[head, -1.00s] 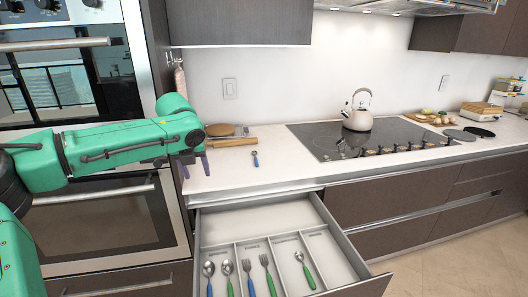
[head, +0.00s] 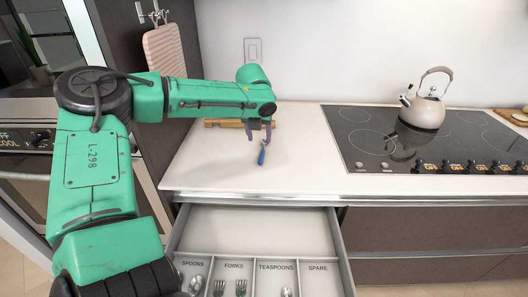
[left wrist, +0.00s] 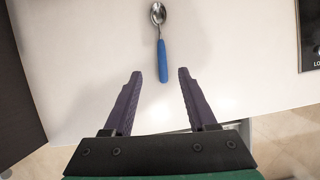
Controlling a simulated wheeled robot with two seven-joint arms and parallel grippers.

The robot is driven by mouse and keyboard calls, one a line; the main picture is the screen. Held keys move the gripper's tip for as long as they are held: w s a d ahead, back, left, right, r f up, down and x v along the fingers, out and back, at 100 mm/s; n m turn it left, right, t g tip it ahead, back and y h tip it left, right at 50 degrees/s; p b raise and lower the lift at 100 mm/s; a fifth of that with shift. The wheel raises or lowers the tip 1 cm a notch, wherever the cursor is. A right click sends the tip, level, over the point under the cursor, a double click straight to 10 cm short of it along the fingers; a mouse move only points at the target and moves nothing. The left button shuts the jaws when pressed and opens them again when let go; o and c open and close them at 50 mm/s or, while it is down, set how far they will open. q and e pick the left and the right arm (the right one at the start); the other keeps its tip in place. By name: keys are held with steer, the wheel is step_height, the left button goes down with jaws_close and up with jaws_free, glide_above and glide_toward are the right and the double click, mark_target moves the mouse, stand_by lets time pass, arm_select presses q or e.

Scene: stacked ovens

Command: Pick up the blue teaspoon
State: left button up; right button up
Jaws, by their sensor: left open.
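The blue-handled teaspoon (head: 262,156) lies on the white counter, its handle toward the drawer side. In the left wrist view the teaspoon (left wrist: 161,52) shows its metal bowl at the top and its blue handle pointing down. My left gripper (head: 258,135) is open above the counter at the spoon. In the left wrist view the handle's end appears between the two purple fingertips (left wrist: 159,76), with space on both sides; the jaws hold nothing. The height of the fingers over the spoon is unclear. In the head view the fingers hide the spoon's bowl. My right gripper is not in view.
An open drawer (head: 255,259) below the counter has compartments labelled spoons, forks, teaspoons and spare, with cutlery in the first three. A rolling pin (head: 215,123) lies behind the gripper. The cooktop (head: 370,140) with a kettle (head: 423,112) is to the right.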

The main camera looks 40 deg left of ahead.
mark_target(262, 153)
arm_select(q)
steer(key=x, duration=0.3)
steer(key=shift+w+f, duration=0.25)
steer(key=shift+w, duration=0.1)
steer(key=x, duration=0.4)
steer(key=shift+f+p, duration=0.25)
steer(key=shift+p, duration=0.1)
steer(key=shift+a+f, duration=0.1)
steer(key=shift+f, duration=0.2)
steer(key=shift+w+f, duration=0.1)
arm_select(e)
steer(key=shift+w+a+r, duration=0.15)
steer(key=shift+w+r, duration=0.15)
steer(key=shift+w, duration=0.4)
arm_select(q)
steer(key=shift+f, duration=0.1)
jaws_close()
